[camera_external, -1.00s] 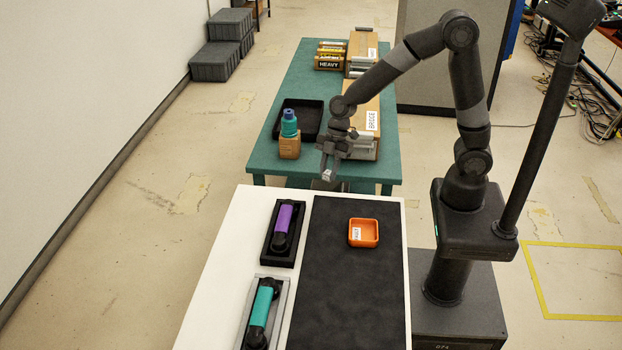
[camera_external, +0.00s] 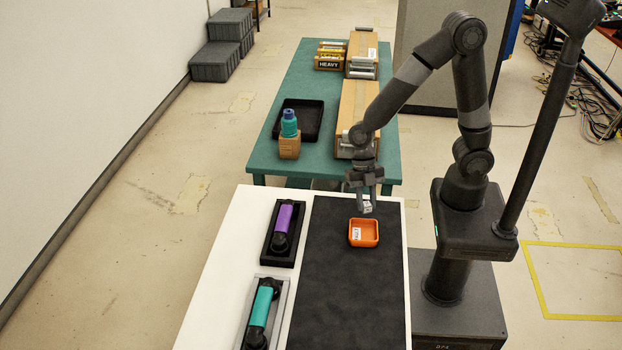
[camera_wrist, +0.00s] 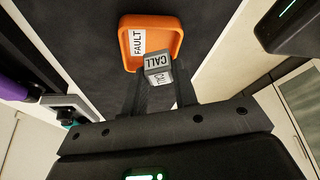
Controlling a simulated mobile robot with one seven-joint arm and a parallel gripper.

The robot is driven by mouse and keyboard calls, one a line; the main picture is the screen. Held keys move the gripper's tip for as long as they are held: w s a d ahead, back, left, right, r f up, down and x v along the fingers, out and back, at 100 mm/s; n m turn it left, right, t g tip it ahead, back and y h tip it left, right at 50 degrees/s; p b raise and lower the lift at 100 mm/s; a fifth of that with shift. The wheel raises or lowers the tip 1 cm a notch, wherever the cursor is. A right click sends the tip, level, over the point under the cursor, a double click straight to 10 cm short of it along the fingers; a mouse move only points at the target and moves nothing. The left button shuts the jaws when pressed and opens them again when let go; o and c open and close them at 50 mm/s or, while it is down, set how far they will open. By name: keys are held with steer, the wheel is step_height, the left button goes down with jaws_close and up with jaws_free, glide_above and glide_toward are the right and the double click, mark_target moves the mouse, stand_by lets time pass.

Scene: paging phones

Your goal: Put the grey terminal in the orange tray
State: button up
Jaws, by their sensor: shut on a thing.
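The grey terminal (camera_wrist: 158,66) is a small grey block with white "CALL" labels. My gripper (camera_external: 367,205) is shut on it; in the wrist view the fingers (camera_wrist: 158,92) hold it at their tips. The orange tray (camera_external: 371,241) is small and square with a "FAULT" label, and lies on the black mat. In the wrist view the tray (camera_wrist: 176,24) appears just beyond the terminal and looks empty where visible. The terminal is in the air near the tray's far edge in the external view, apart from the tray's floor.
On the white table, a purple handset (camera_external: 283,224) and a teal handset (camera_external: 261,307) lie in cradles at left. The black mat (camera_external: 345,300) is clear in front of the tray. Behind, a green table (camera_external: 300,85) holds a bottle (camera_external: 289,124), a black tray (camera_external: 312,116) and boxes.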

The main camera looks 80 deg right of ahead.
steer(key=a, duration=0.1)
steer(key=a+f, duration=0.2)
steer(key=a, duration=0.1)
steer(key=shift+w+f, duration=0.15)
steer(key=shift+f, duration=2.05)
steer(key=o, duration=0.6)
steer(key=shift+f, duration=0.1)
steer(key=shift+o, duration=0.2)
